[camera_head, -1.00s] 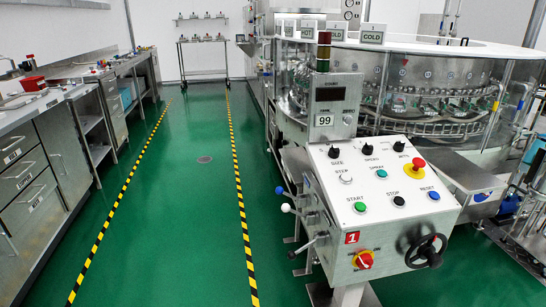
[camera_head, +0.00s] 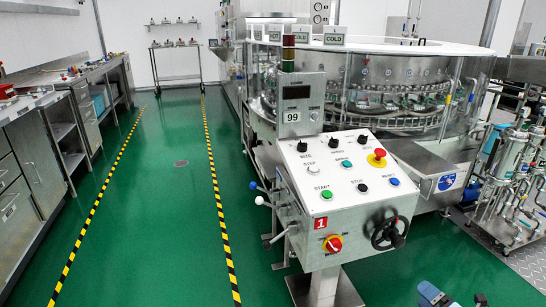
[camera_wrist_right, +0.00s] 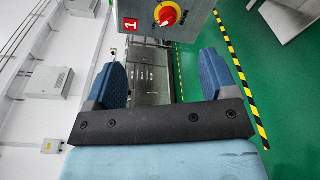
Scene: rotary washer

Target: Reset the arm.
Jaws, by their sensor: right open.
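My right gripper (camera_head: 440,297) is only partly in the head view, at the bottom edge right of the control panel's stand. In the right wrist view its two blue fingers (camera_wrist_right: 163,75) stand wide apart with nothing between them. The white control panel (camera_head: 345,180) stands beyond the gripper, with a green START button (camera_head: 327,194), a red knob on yellow (camera_head: 377,158), a red-yellow switch (camera_head: 333,244) and a black handwheel (camera_head: 389,231). The switch also shows in the right wrist view (camera_wrist_right: 168,14), beyond the fingers and apart from them. My left gripper is not in view.
The round rotary washer (camera_head: 390,90) stands behind the panel. Steel counters (camera_head: 35,150) line the left side. Pipes and filter housings (camera_head: 510,175) stand at the right. Green floor (camera_head: 150,220) between yellow-black stripes is clear. A cart (camera_head: 175,60) stands at the back.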

